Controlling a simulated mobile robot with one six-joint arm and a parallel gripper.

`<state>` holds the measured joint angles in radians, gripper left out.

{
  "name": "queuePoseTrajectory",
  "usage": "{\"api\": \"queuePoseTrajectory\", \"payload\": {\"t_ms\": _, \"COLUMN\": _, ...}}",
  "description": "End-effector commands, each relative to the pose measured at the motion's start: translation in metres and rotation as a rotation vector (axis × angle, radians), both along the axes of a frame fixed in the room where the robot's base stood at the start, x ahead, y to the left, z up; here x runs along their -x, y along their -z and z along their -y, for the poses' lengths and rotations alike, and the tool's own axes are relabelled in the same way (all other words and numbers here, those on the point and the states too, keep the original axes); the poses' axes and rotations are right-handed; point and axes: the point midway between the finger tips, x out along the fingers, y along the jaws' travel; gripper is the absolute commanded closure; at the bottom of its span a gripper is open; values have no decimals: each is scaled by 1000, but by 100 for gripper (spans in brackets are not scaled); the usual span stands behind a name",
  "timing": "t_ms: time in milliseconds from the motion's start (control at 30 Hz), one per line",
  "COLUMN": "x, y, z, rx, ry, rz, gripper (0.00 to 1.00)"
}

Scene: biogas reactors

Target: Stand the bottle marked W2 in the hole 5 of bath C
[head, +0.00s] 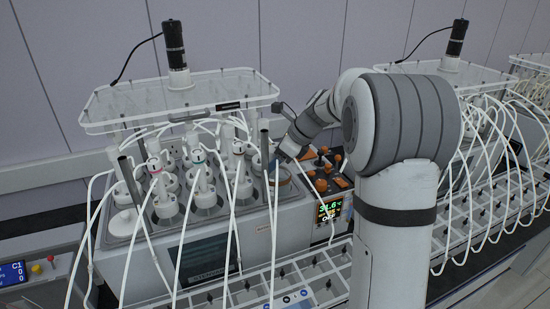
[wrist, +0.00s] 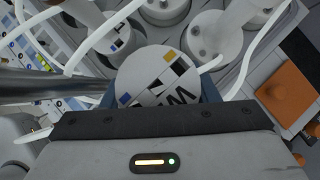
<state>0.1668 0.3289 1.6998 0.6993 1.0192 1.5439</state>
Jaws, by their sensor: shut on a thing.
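My gripper (wrist: 158,92) has its blue fingers on both sides of a white-topped bottle (wrist: 150,68) in the wrist view. The round top carries a label with a large W; the rest of the mark is hidden by the gripper body. In the head view my gripper (head: 281,160) is at the right end of the left bath (head: 257,240), with the held bottle (head: 281,178) partly hidden below it. The bottle looks upright. I cannot tell whether it is seated in a hole. The bath's letter and hole numbers are not readable.
Several other white-topped bottles with tubes (head: 205,185) stand close by in the bath. A metal rod (wrist: 50,85) crosses left of the held bottle in the wrist view. A clear shelf (head: 180,98) hangs above. Orange-topped items (head: 322,185) stand to the right.

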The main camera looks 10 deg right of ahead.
Motion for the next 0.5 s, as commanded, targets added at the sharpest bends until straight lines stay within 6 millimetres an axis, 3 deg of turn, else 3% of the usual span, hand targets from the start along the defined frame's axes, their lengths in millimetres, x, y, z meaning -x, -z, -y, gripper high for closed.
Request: {"api": "queuePoseTrajectory", "payload": {"t_ms": 500, "x": 0, "y": 34, "z": 0, "rx": 0, "ry": 1, "rz": 1, "gripper": 100}}
